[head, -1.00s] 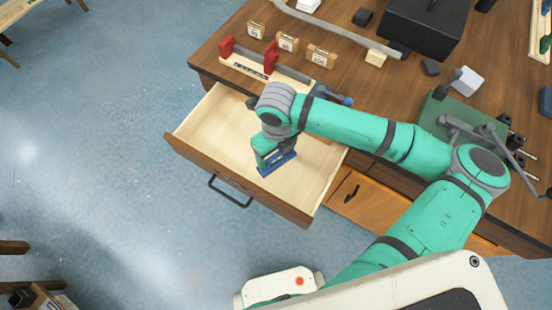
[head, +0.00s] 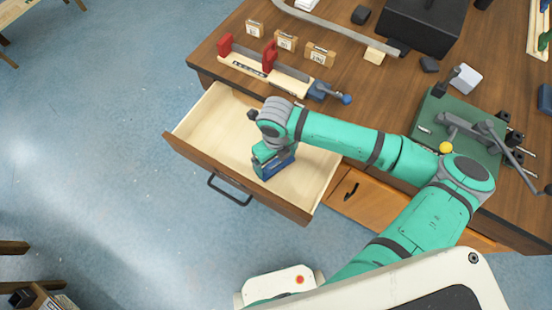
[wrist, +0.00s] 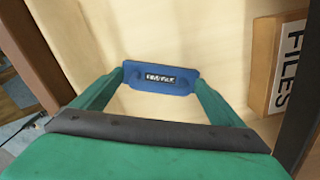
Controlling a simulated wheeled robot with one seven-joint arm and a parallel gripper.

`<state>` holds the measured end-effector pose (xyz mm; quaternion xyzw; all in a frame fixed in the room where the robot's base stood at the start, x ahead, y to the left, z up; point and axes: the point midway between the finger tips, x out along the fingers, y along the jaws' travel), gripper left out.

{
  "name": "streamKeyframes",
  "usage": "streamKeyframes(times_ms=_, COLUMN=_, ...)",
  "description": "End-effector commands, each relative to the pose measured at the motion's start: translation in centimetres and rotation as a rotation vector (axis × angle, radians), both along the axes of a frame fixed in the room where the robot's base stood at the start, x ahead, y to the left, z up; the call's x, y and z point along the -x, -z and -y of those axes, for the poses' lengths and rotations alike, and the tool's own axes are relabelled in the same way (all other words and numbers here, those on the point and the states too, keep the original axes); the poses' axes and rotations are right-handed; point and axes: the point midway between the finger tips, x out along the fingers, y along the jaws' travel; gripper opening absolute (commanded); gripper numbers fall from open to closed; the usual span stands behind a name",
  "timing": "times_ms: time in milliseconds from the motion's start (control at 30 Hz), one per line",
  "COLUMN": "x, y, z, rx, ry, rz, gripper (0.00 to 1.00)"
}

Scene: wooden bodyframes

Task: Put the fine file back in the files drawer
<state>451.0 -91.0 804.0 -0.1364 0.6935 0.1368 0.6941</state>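The fine file is a small blue piece with a dark name label (wrist: 160,79); it also shows in the head view (head: 279,168). My gripper (wrist: 160,77) has one green finger at each end of the file, and both fingers appear to touch it. The pulled-out files drawer (head: 222,108) has a pale bare floor and a brown front. My gripper and the file are inside its outline, low over the floor. I cannot tell whether the file touches the floor. A FILES plate (wrist: 292,65) shows at the right of the wrist view.
The wooden bench (head: 385,95) stands behind the drawer. On it are a red-jawed clamp (head: 268,60), several small numbered blocks (head: 286,41), a black box (head: 422,25) and a green-based tool (head: 440,115). The drawer's left part is clear. The drawer walls stand around my gripper.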

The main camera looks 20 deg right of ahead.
Motion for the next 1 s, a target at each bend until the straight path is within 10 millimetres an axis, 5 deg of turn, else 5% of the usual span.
streamKeyframes(times_ms=367, x=0.0, y=-0.6, z=0.0, rx=0.001, ry=0.000, rz=0.001, gripper=0.91)
streamKeyframes(times_ms=1000, x=0.0, y=-11.2, z=0.0, rx=0.001, ry=0.000, rz=0.003, gripper=0.91)
